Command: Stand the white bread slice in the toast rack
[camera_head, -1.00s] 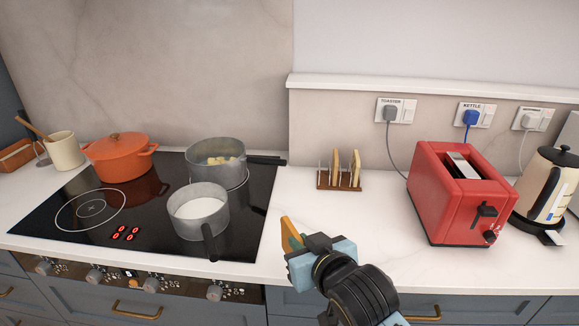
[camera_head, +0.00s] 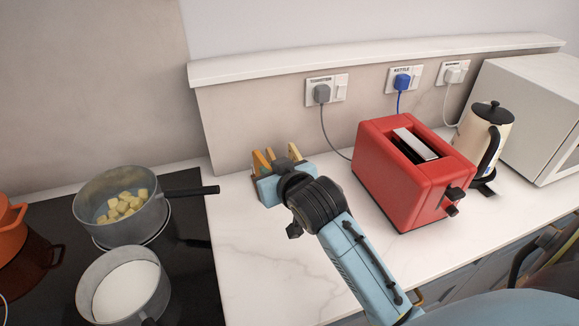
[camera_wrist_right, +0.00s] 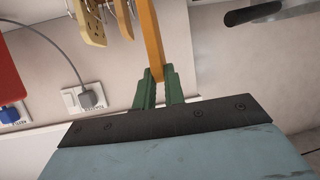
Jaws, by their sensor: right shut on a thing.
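My right gripper (camera_head: 263,178) is at the back of the counter, at the place of the toast rack. It is shut on the bread slice (camera_head: 258,160), which is upright with its golden-brown crust edge showing. In the right wrist view, the green fingers (camera_wrist_right: 158,88) pinch this slice (camera_wrist_right: 151,40) by one end. Two other slices stand beside it, one (camera_head: 293,152) farther right in the head view; both show in the wrist view (camera_wrist_right: 90,22). The rack is almost wholly hidden behind my gripper, so I cannot tell whether the held slice touches it. My left gripper is out of view.
The red toaster (camera_head: 410,175) stands right of my gripper, with the kettle (camera_head: 485,135) and microwave (camera_head: 530,110) beyond. Left are the hob (camera_head: 190,270), a pan of yellow chunks (camera_head: 122,210) and a pan of white contents (camera_head: 125,290). Bare counter lies in front.

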